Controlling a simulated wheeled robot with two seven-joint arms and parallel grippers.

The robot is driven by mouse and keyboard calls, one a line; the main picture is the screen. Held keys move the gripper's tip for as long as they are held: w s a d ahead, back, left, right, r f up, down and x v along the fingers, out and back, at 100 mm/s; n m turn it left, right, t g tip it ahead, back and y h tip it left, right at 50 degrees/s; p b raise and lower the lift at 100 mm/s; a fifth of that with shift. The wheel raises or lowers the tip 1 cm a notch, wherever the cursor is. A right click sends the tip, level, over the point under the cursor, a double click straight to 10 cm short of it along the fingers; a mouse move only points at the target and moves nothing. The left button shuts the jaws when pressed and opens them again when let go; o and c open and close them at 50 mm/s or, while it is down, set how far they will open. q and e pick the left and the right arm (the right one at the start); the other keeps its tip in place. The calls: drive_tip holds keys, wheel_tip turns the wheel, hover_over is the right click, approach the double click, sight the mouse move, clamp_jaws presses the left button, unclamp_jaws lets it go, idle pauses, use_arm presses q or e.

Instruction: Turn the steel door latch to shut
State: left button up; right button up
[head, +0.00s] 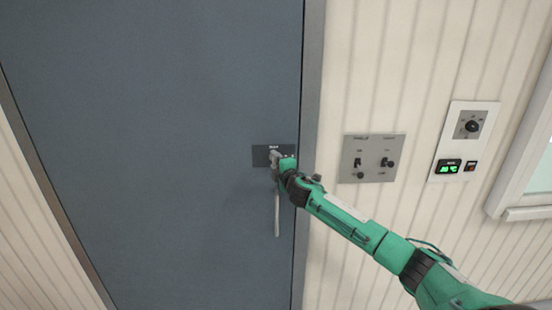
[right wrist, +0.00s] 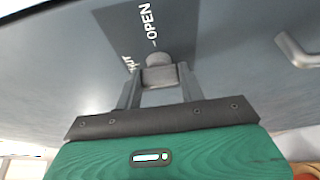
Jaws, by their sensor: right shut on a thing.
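The steel door latch (right wrist: 158,76) is on a dark label plate (right wrist: 118,25) on the blue-grey door (head: 160,100). In the right wrist view, the plate reads "OPEN", and a second word beside the latch is partly hidden. My right gripper (right wrist: 160,88) is shut on the latch, with one finger on each side of it. In the head view, my right gripper (head: 277,160) covers most of the latch, and the plate (head: 261,155) shows around it. Which mark the latch points to is hard to tell. My left gripper is in neither view.
A pale door handle (head: 277,215) hangs just below the gripper; it also shows in the right wrist view (right wrist: 296,50). Right of the door frame (head: 312,80) are a grey switch panel (head: 372,159) and a white control panel (head: 466,142). The door's left side is clear.

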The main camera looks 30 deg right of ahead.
idle(0.4)
drive_tip(key=o, duration=1)
drive_tip(key=shift+c, duration=0.2)
drive_tip(key=s+a+b, duration=0.2)
drive_tip(key=s+b, duration=0.4)
drive_tip(key=s, duration=0.7)
drive_tip(key=shift+s+a, duration=0.15)
drive_tip(key=shift+s, duration=0.1)
